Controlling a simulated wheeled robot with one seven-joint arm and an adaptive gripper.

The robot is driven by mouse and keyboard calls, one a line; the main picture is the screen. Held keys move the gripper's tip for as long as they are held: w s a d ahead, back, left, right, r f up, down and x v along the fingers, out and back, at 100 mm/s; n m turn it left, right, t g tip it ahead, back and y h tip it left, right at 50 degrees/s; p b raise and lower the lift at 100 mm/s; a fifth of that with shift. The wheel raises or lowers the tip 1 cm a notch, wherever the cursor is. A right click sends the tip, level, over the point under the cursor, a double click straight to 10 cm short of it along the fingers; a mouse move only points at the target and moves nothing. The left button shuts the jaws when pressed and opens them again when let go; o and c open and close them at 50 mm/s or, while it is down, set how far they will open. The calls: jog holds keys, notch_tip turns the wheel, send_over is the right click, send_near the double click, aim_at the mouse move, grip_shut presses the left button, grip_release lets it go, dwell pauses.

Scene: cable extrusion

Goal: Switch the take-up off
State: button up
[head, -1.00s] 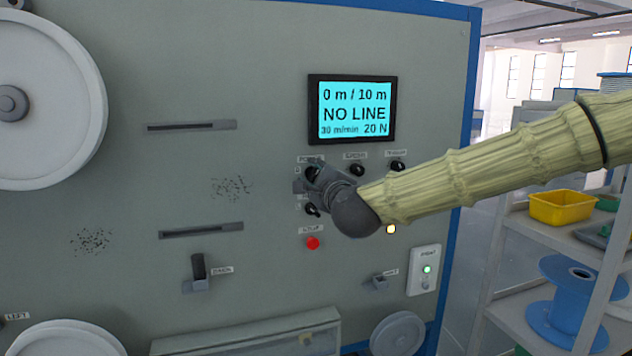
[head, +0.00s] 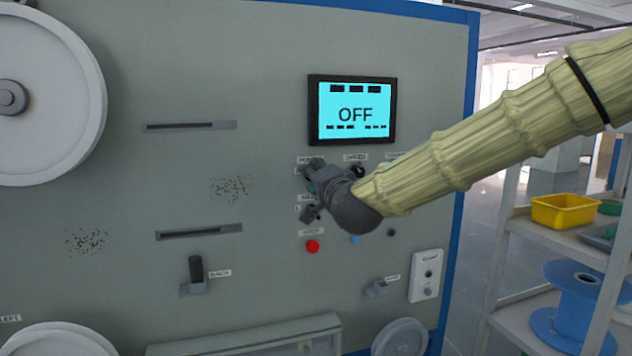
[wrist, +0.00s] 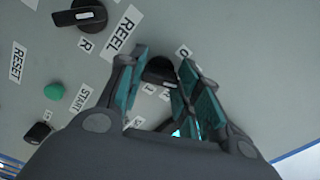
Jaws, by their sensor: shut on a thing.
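The take-up machine (head: 270,50) is a grey panel with a blue edge. My gripper (head: 315,178) is at the power knob, just below and left of the screen. In the wrist view, the black power knob (wrist: 159,71) sits between the two teal-padded fingers, with small 0 and 1 labels beside it. My gripper is shut on this knob. In the head view my gripper hides most of the knob.
A reel knob (wrist: 80,15) and a green start button (wrist: 53,91) are near my fingers. Below my gripper are a red button (head: 313,246) and a blue one (head: 355,239). A white box (head: 425,275) is lower right. Shelves with a yellow bin (head: 563,210) stand beside the machine.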

jog(key=shift+f+n+b, duration=0.1)
jog(key=shift+n+b, duration=0.3)
jog(key=shift+n, duration=1.6)
jog(key=o, duration=1)
jog(key=v, duration=1.2)
